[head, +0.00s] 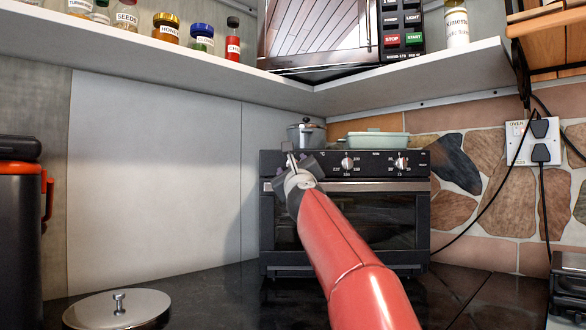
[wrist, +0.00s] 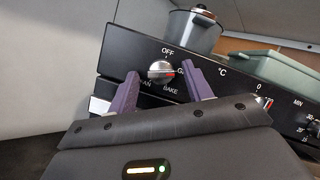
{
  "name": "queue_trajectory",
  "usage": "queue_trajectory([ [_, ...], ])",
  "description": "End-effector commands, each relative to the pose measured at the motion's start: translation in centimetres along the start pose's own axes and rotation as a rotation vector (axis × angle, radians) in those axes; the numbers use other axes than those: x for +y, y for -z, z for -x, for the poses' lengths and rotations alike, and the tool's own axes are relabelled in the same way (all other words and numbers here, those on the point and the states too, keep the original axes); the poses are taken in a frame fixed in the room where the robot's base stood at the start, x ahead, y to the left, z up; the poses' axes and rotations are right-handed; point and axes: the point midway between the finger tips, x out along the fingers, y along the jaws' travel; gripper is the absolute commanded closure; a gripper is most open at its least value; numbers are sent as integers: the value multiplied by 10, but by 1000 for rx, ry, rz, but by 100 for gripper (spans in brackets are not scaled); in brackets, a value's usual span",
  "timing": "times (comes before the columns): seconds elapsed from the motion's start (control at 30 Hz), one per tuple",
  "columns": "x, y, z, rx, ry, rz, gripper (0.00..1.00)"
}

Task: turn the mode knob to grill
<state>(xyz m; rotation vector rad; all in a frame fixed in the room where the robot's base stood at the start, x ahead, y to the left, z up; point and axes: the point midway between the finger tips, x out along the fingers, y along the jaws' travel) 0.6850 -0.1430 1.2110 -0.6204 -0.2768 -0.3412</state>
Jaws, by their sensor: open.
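The black oven (head: 345,215) stands in the corner, its knob panel along the top front. In the wrist view the silver mode knob (wrist: 160,70) has OFF above it, BAKE below, a label ending in "AN" at lower left and a partly hidden label starting with "G" at right. I cannot clearly tell where its pointer stands. My gripper (wrist: 162,72) is open, with purple fingers on either side of the knob in the picture; I cannot tell if they touch it.
Temperature knob (head: 347,162) and timer knob (head: 401,162) sit further right. A grey pot (head: 306,136) and a green dish (head: 370,140) stand on the oven. A shelf (head: 200,55) with jars overhangs. A round lid (head: 117,309) lies on the counter at left.

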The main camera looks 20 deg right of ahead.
Motion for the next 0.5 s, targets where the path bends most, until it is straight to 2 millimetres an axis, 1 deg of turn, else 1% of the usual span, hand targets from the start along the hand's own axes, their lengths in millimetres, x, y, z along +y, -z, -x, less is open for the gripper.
queue_trajectory([
  [0.07, 0, 0, 1, 0, 1, 0, 50],
  [0.17, 1, 1, 8, -1, 1, 1, 50],
  [0.4, 3, 3, 50, -2, 2, 2, 50],
  [0.5, 2, 2, 64, -1, 1, 1, 50],
])
